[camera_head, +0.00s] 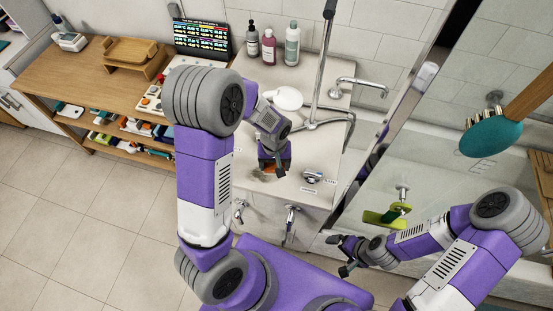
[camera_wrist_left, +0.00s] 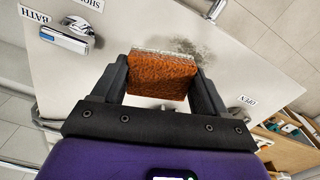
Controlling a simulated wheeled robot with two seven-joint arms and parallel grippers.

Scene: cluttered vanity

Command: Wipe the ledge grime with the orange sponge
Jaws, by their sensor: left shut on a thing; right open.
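My left gripper (camera_head: 274,164) is shut on the orange sponge (camera_wrist_left: 162,76) over the pale ledge (camera_head: 238,168). In the left wrist view the gripper (camera_wrist_left: 162,88) has one finger on each side of the sponge, with its pale layer on the far edge. In the head view the fingers mostly hide the sponge (camera_head: 269,169). A grey, speckled grime patch (camera_wrist_left: 194,46) shows on the ledge just past the sponge's far edge, partly hidden behind it. I cannot tell whether the sponge touches the ledge. My right gripper (camera_head: 341,254) is open and empty, low in front of the tub.
A chrome knob fitting (camera_head: 314,177) and small labels sit on the ledge right of the left gripper. A tap (camera_head: 358,86), a hose and bottles (camera_head: 269,47) stand behind. A green brush (camera_head: 492,136) and a yellow-green thing (camera_head: 386,216) are near my right arm.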

